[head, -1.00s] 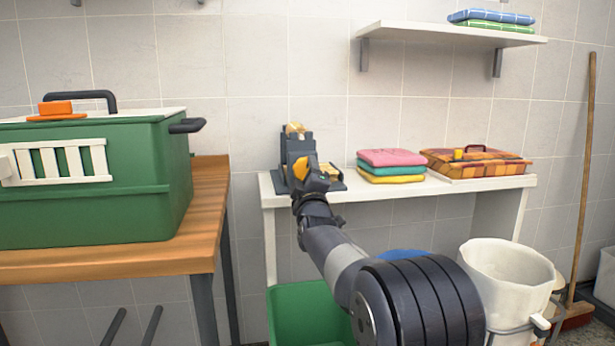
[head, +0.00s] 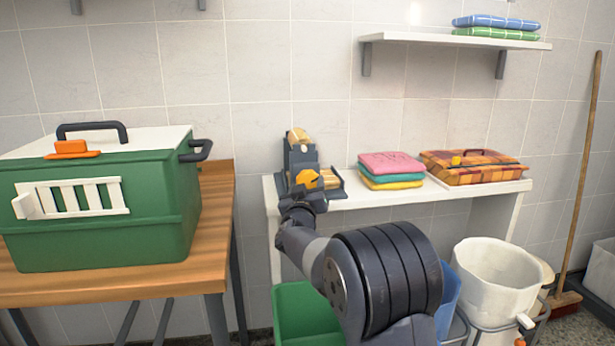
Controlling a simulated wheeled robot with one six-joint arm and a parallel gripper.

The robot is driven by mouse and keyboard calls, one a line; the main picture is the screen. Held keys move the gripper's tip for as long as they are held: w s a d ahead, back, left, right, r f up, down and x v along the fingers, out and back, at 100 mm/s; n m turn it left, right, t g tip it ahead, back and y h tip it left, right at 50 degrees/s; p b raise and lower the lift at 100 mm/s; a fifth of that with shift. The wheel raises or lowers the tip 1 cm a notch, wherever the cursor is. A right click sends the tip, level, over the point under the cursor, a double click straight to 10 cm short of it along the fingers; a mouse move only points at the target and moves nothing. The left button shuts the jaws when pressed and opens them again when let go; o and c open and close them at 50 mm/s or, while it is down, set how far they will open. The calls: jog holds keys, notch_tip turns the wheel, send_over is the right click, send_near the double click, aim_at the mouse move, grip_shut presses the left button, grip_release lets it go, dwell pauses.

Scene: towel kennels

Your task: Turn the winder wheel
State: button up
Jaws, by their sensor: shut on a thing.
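The winder (head: 301,150) is a dark grey upright device with a pale wooden part at its top. It stands at the left end of the white wall table. My gripper (head: 306,184) is in front of the winder, with orange-yellow showing at its tips, and is shut on a part of it. That part looks like the winder wheel, but the wheel is mostly hidden behind my gripper and arm, and I cannot make out its shape.
Folded pink, green and yellow towels (head: 390,170) and a plaid case (head: 474,167) lie on the white table (head: 350,201). A green kennel (head: 105,200) stands on the wooden table at left. A green bin (head: 297,312) and a white bucket (head: 488,290) stand below.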

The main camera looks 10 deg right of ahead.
jog(key=shift+r+m+g+p, duration=0.1)
jog(key=shift+m+g+p, duration=0.2)
jog(key=shift+m+p, duration=0.3)
jog(key=shift+m, duration=0.3)
jog(key=o, duration=1)
jog(key=shift+s, duration=0.1)
jog(key=v, duration=1)
jog(key=shift+s+a+p, duration=0.15)
jog(key=shift+s+p, duration=0.1)
jog(key=shift+p, duration=0.2)
jog(key=shift+w, duration=0.15)
